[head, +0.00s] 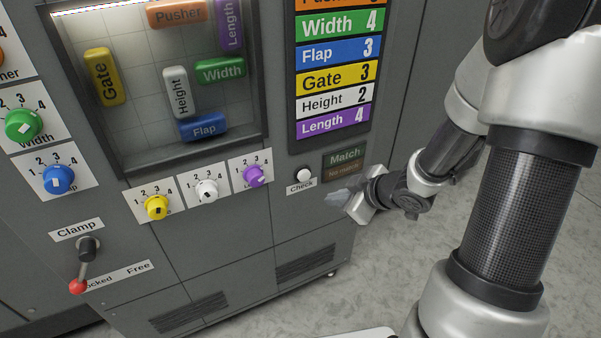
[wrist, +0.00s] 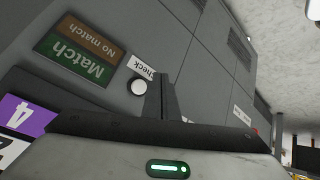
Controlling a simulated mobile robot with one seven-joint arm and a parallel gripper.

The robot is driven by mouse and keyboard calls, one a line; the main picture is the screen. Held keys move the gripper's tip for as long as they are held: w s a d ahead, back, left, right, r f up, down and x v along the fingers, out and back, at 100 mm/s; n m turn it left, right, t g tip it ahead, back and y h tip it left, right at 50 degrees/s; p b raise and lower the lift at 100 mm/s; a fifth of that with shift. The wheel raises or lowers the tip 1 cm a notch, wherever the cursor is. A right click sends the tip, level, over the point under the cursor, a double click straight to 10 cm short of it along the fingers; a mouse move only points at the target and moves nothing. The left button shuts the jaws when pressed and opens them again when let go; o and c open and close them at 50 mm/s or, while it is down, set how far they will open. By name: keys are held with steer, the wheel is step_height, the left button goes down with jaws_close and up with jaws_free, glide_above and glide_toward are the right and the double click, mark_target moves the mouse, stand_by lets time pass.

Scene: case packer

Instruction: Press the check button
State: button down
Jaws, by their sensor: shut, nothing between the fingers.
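The check button (head: 303,174) is a round white button on the grey machine front, above a "Check" label (head: 301,186). In the wrist view the button (wrist: 138,87) shows just left of my fingers, with the label beside it. My gripper (head: 338,198) is shut and empty, to the right of the button and a little lower in the head view. In the wrist view its closed fingers (wrist: 160,97) point toward the panel. A gap shows between fingers and button in the head view. The Match / No match display (head: 343,159) sits right of the button; neither field looks brightly lit.
Yellow (head: 157,207), white (head: 207,191) and purple (head: 256,176) dials are left of the button. The clamp lever (head: 83,268) with a red knob is at lower left, toward "Locked". A value board (head: 333,75) is above. Open floor (head: 400,285) lies to the right.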

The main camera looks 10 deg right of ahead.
mark_target(304, 176)
steer(key=shift+s+a+f+n+y, duration=0.35)
steer(key=shift+a+f, duration=0.2)
steer(key=shift+f, duration=0.2)
steer(key=shift+w, duration=0.1)
steer(key=w+a, duration=0.2)
steer(key=w, duration=0.6)
steer(key=shift+a, duration=0.3)
steer(key=shift+w+p, duration=0.2)
steer(key=shift+p, duration=0.15)
stand_by(1.2)
steer(key=shift+w+a, duration=0.15)
steer(key=shift+w, duration=0.15)
